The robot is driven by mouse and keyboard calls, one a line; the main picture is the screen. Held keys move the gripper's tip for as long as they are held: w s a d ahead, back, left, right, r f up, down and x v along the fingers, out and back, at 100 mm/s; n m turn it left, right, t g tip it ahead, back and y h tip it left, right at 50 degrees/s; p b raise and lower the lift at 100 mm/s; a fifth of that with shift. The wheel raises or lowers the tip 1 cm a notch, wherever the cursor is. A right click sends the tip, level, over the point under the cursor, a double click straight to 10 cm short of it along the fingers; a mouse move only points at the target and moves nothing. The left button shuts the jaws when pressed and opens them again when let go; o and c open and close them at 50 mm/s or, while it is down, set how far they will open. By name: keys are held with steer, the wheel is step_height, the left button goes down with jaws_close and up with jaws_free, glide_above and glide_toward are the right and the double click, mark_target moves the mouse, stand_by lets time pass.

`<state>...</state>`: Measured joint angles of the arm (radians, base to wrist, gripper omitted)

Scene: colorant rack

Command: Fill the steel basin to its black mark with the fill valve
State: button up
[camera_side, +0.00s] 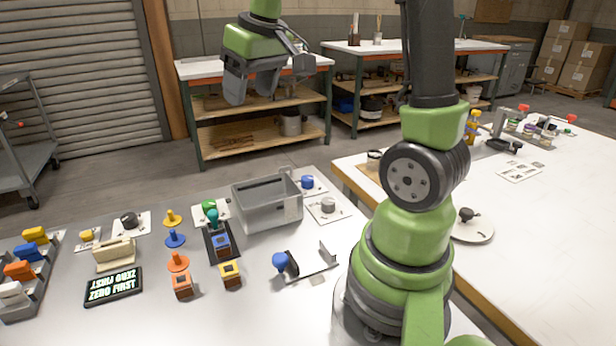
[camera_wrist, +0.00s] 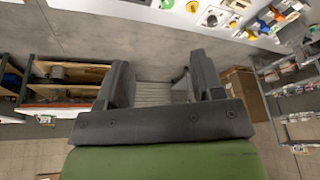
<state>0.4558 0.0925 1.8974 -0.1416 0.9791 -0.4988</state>
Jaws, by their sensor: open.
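My gripper (camera_side: 255,88) is raised high at the upper left of the side view, empty, with its fingers apart. In the wrist view my gripper (camera_wrist: 160,85) also shows open, with only floor and a shutter between the fingers. A grey open-topped box (camera_side: 252,213), which may be the steel basin, stands on the near table below and in front of the gripper. I cannot make out a black mark or any water in it. A small post with a red knob (camera_side: 523,108) stands on the right table by a dark dish (camera_side: 504,145); I cannot tell whether it is the fill valve.
The near table (camera_side: 130,325) carries colored blocks, several pegs, knobs on white plates and a black "ZERO FIRST" sign (camera_side: 113,287). A blue-knobbed lever (camera_side: 281,262) sits by a metal bracket. The right table (camera_side: 545,230) has a clear front area. Workbenches stand behind.

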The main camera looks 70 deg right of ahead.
steer(key=w+d+f+g, duration=0.1)
steer(key=d+f+g, duration=0.1)
steer(key=d+f, duration=0.85)
steer(key=n+g, duration=0.1)
steer(key=g, duration=0.1)
glide_above(308, 178)
step_height(308, 178, down, 7)
steer(key=shift+y, duration=0.3)
step_height(308, 178, down, 10)
steer(key=shift+f, duration=0.1)
